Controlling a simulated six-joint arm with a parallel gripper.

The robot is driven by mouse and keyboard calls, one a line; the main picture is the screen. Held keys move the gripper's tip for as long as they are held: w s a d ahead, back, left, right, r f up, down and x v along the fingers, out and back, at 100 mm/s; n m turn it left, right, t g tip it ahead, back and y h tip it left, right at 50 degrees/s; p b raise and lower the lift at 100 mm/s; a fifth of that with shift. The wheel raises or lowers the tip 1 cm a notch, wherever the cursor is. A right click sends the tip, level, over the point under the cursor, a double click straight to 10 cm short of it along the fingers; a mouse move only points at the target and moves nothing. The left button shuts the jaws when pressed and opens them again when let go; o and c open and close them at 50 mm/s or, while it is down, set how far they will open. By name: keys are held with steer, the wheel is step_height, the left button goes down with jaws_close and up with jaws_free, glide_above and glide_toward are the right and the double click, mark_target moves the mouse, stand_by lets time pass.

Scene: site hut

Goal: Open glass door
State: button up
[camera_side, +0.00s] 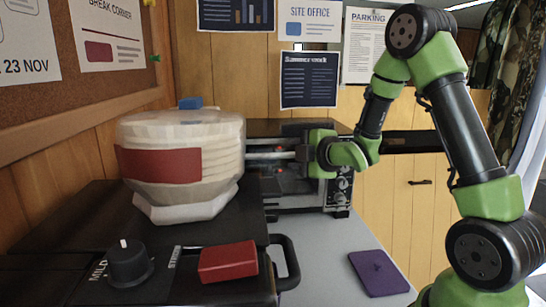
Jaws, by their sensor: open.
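The glass door (285,186) appears to be the dark front of a small black oven (341,190) at the middle of the picture. The oven has several knobs at its right side. My gripper (256,149) comes in from the right and points left, level with the upper part of the oven front. Its two pale fingers are apart, and I see nothing held between them. The fingertips end close to the stack of white containers, and I cannot tell whether they touch the door or its handle. The door's left part is hidden behind that stack.
A white stack of containers (222,160) with a red band (160,164) stands on a black appliance (70,225) at left. That appliance has a dial (128,264), a red block (228,262) and a handle (287,262). A purple pad (379,273) lies on the otherwise clear grey counter (325,255).

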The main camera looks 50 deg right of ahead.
mark_target(275, 156)
steer(key=shift+n+t, duration=0.3)
steer(key=shift+n, duration=0.5)
steer(key=x, duration=0.7)
steer(key=f+x, duration=0.1)
steer(key=x, duration=0.2)
steer(key=shift+w+d+f, duration=0.1)
steer(key=shift+d, duration=0.1)
jaws_close()
